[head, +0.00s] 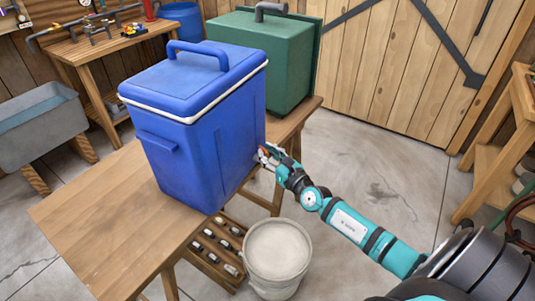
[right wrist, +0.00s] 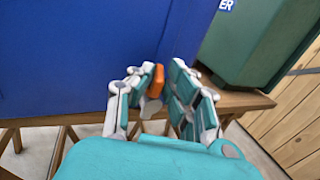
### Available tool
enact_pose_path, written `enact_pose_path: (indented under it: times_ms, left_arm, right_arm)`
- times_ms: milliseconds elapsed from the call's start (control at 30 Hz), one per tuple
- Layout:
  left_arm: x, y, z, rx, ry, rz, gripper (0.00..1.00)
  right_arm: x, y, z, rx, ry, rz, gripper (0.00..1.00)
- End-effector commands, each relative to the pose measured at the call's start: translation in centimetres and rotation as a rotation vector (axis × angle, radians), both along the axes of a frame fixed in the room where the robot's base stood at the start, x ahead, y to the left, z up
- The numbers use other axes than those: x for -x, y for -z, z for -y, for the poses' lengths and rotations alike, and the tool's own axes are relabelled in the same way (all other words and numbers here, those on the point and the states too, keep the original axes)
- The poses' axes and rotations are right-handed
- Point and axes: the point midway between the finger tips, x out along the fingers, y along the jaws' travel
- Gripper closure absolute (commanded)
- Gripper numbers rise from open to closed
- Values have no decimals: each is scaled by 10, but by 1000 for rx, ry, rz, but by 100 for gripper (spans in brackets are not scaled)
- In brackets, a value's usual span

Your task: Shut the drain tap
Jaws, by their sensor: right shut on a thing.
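The blue cooler (head: 195,120) stands upright on the wooden table, with its lid down and its handle raised. Its right side fills the left of the right wrist view (right wrist: 70,60). The drain tap has an orange handle (right wrist: 156,82) low on that side; a little orange also shows in the head view. My right gripper (head: 268,156) is at the tap, its fingers on both sides of the orange handle, shut on it. In the right wrist view the gripper (right wrist: 160,88) partly hides the tap's body. My left gripper is not in view.
A pale bucket (head: 278,251) stands on the floor below the tap. Next to it is a crate of bottles (head: 212,246). A green box (head: 280,50) stands behind the cooler on the table (head: 85,215). A grey trough (head: 40,125) is at the left. The floor at right is open.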

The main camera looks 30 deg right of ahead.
Motion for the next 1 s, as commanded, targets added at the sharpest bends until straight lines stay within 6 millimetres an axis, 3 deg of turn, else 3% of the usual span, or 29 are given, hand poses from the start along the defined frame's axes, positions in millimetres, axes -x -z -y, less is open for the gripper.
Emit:
enact_pose_path:
  times_ms: [267, 467, 733, 1000]
  left_arm:
    - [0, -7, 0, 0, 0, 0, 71]
    - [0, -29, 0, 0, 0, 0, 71]
    - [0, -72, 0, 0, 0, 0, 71]
    - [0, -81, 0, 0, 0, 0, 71]
  right_arm:
    - [0, -1, -2, -7, 14, -2, 100]
    - [0, -5, -5, -13, 82, -3, 100]
    - [-1, -6, -11, -14, 275, -6, 100]
    - [-4, 1, -16, -12, 530, -4, 100]
